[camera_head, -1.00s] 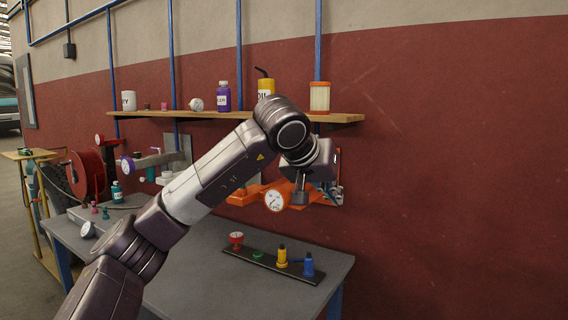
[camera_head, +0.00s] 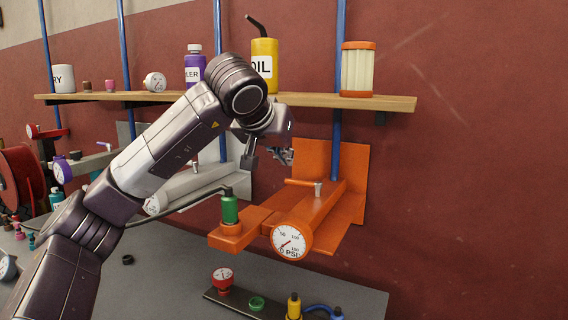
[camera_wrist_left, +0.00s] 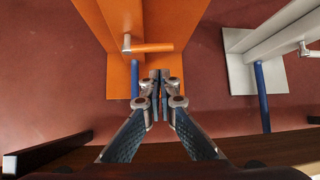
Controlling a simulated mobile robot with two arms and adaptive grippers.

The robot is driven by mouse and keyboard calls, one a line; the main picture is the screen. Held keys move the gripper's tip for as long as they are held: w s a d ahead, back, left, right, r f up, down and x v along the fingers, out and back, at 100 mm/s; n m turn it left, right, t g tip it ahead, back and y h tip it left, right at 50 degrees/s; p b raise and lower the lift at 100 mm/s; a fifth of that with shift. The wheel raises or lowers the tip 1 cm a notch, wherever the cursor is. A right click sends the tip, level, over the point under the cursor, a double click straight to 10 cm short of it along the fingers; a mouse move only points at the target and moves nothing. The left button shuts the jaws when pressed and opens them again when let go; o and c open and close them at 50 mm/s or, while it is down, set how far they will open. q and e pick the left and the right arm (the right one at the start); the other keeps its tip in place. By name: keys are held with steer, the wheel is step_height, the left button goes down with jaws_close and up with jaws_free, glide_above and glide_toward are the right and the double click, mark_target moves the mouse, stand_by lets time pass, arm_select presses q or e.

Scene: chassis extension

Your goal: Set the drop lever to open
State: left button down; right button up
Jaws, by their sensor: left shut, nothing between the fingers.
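The orange fixture (camera_head: 332,200) is mounted on the wall below the shelf, with a round pressure gauge (camera_head: 291,240) at its front. A small orange lever (camera_head: 302,182) on a metal pivot (camera_head: 318,188) lies crosswise on its top, its handle pointing left. In the left wrist view the lever (camera_wrist_left: 152,47) points right from its pivot. My left gripper (camera_head: 266,157) is shut and empty, above and left of the lever. In the left wrist view its fingertips (camera_wrist_left: 160,76) appear just below the lever handle; whether they touch it I cannot tell. My right gripper is out of view.
A wooden shelf (camera_head: 345,100) with bottles and a filter runs close above my gripper. A green fitting (camera_head: 230,208) with a black hose stands on the fixture's left end. A grey fixture (camera_head: 195,180) is left. The workbench (camera_head: 180,270) below holds a parts strip.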

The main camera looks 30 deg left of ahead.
mark_target(297, 180)
arm_select(q)
steer(key=x, duration=0.3)
steer(key=p+x, duration=0.1)
steer(key=x, duration=0.5)
steer(key=shift+w+d+f+p, duration=0.15)
steer(key=shift+d+p, duration=0.1)
steer(key=shift+p, duration=0.15)
steer(key=shift+d, duration=0.1)
steer(key=shift+s+p, duration=0.25)
steer(key=shift+p, duration=0.05)
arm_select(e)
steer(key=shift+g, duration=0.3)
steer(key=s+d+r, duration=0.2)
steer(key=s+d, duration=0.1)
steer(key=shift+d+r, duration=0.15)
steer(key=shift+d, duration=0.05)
